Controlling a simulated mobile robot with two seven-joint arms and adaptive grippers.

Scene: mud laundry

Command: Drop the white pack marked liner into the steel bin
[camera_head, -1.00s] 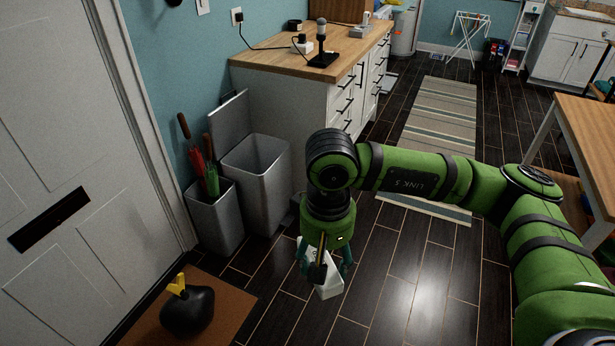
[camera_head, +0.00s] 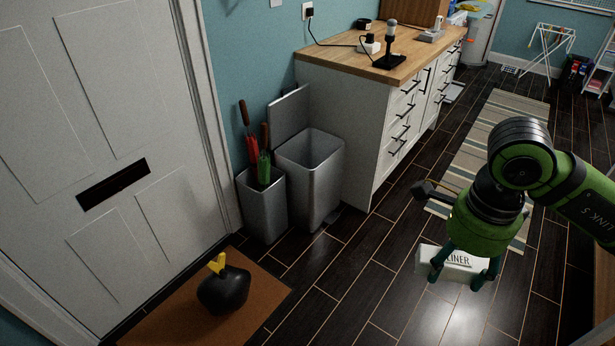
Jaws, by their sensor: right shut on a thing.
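The white pack marked LINER (camera_head: 455,263) is held in my right gripper (camera_head: 462,272), its fingers shut on the pack's two sides above the dark floor. The steel bin (camera_head: 312,180) stands open against the wall beside the cabinet, with its lid (camera_head: 290,118) raised at the back. The pack is to the right of the bin and apart from it. The bin's inner floor is hidden from here. My left gripper is not in view.
A smaller steel holder (camera_head: 263,208) with red and green umbrellas stands left of the bin. A black kettlebell-like object (camera_head: 224,291) with a yellow top sits on a brown mat (camera_head: 160,325). A white cabinet (camera_head: 365,130) stands right of the bin. Floor between bin and pack is clear.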

